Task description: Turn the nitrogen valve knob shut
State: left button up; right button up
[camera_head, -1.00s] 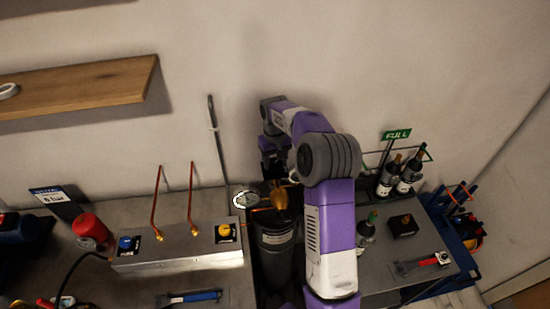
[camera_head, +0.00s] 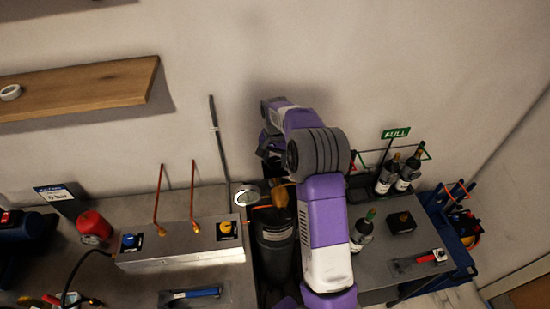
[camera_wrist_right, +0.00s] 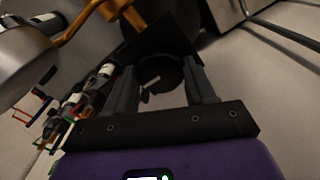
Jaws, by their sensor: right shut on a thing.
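In the right wrist view, a dark round knob (camera_wrist_right: 162,72) with a pale bar on its face sits between the two fingers of my right gripper (camera_wrist_right: 163,84). The fingers are shut on it from both sides. In the head view, my right gripper (camera_head: 268,152) is near the wall, behind a dark cylinder (camera_head: 274,250) with a brass-coloured top (camera_head: 279,194). My purple and white right arm hides much of that area, and I cannot make out the knob there. My left gripper is not in view.
A round gauge (camera_head: 246,198) is left of the cylinder top. A metal box (camera_head: 182,258) with a blue knob (camera_head: 130,241) and a yellow knob (camera_head: 226,229) stands further left. Bottles (camera_head: 387,174) stand on the right, by a green FULL sign (camera_head: 396,133).

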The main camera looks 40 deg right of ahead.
aim_at(275, 161)
dwell(0.5)
jog(key=o, duration=1)
jog(key=shift+o, duration=0.2)
jog(key=shift+r, duration=0.1)
notch_tip(275, 161, up, 7)
jog(key=shift+r, duration=0.2)
notch_tip(275, 161, down, 8)
jog(key=shift+r, duration=0.1)
jog(key=shift+r+n, duration=0.1)
jog(key=shift+n, duration=0.6)
